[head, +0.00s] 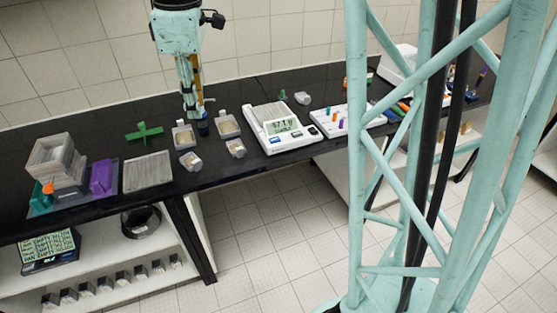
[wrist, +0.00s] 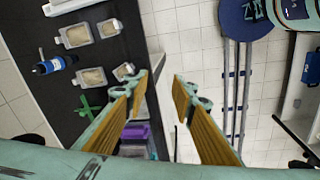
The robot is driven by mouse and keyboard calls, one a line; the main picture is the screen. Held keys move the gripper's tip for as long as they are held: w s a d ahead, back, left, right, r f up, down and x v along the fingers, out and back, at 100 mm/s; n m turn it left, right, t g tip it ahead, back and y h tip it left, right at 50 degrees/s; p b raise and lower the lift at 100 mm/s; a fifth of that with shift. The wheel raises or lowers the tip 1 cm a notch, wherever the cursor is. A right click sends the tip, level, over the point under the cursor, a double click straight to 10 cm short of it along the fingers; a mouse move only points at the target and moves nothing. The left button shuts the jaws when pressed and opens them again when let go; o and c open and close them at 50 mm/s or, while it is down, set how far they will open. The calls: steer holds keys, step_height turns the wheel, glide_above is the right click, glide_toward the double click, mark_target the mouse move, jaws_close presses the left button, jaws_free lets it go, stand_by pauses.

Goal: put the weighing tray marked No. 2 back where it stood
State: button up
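Several light-coloured trays holding pale material sit on the black bench: two larger ones (head: 184,136) (head: 228,126) and two smaller ones (head: 190,160) (head: 236,148). My gripper (head: 195,110) points down and looks close to the trays in the head view. In the wrist view its yellow-padded fingers (wrist: 169,88) are spread, with nothing between them.
A white balance (head: 283,128) with a lit display stands right of the trays. Left are a green cross (head: 144,133), a pale ribbed panel (head: 148,171), stacked clear boxes (head: 55,158) and a purple block (head: 101,177). Floor lies past the bench's front edge.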

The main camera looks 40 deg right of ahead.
steer(key=s+r+m+t, duration=0.1)
steer(key=s+r+m, duration=0.25)
steer(key=s, duration=0.45)
steer(key=s+r+m, duration=0.2)
steer(key=s+r, duration=0.2)
steer(key=s, duration=0.5)
steer(key=s+m+t, duration=0.1)
steer(key=s+m, duration=0.5)
steer(key=s, duration=1.3)
steer(key=shift+f, duration=0.45)
steer(key=shift+a, duration=0.1)
steer(key=shift+w+r, duration=0.1)
steer(key=shift+r, duration=0.05)
steer(key=shift+a, duration=0.1)
